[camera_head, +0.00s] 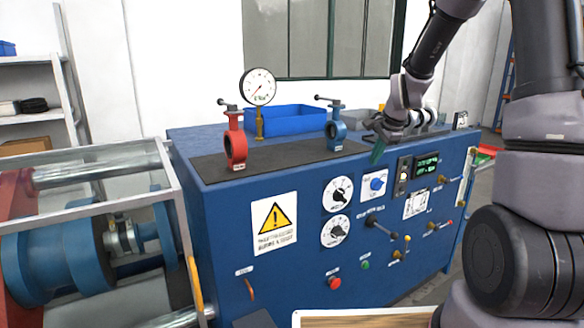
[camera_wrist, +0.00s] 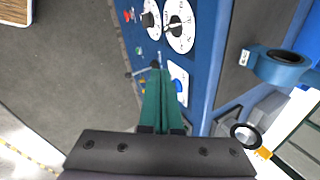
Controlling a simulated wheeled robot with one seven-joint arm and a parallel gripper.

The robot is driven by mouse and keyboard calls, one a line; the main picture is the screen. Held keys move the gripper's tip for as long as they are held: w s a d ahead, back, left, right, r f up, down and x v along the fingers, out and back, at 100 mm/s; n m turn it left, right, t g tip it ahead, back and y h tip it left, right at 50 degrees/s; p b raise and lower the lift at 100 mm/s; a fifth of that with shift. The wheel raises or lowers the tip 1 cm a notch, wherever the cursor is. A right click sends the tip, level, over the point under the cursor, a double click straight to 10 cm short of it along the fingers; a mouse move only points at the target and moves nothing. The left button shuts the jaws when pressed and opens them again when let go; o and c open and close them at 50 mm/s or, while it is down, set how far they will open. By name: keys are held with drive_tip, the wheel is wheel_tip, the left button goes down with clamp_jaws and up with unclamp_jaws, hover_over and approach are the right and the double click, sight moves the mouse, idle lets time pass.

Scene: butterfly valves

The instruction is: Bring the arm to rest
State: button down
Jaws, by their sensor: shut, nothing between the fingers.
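My arm reaches in from the right in the head view, and my gripper (camera_head: 377,150) hangs at the front edge of the blue bench top, right of the blue valve. In the wrist view the green fingers of my gripper (camera_wrist: 157,72) lie together with nothing between them, in front of the blue control panel. The blue butterfly valve (camera_head: 336,133) stands on the dark mat with its lever pointing left. It also shows in the wrist view (camera_wrist: 280,68). The red butterfly valve (camera_head: 236,147) stands farther left, its lever also pointing left.
The blue bench (camera_head: 215,200) carries a pressure gauge (camera_head: 258,87), a blue bin (camera_head: 285,120) and grey bins behind my gripper. Its front panel holds dials, knobs and small levers. A caged pipe rig (camera_head: 90,225) stands at the left. Open floor (camera_wrist: 85,75) shows before the panel.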

drive_tip(key=s+r+n+t, duration=0.1)
drive_tip(key=s+r+n, duration=0.5)
drive_tip(key=s+r, duration=0.9)
drive_tip(key=s+r+n, duration=0.1)
drive_tip(key=s+n, duration=0.1)
drive_tip(key=s, duration=0.4)
drive_tip(key=s+r+n+t, duration=0.1)
drive_tip(key=s+r+n, duration=0.1)
drive_tip(key=s, duration=0.5)
drive_tip(key=shift+s+a+r+n, duration=0.15)
drive_tip(key=shift+s+r+n, duration=0.05)
drive_tip(key=shift+r+n, duration=0.1)
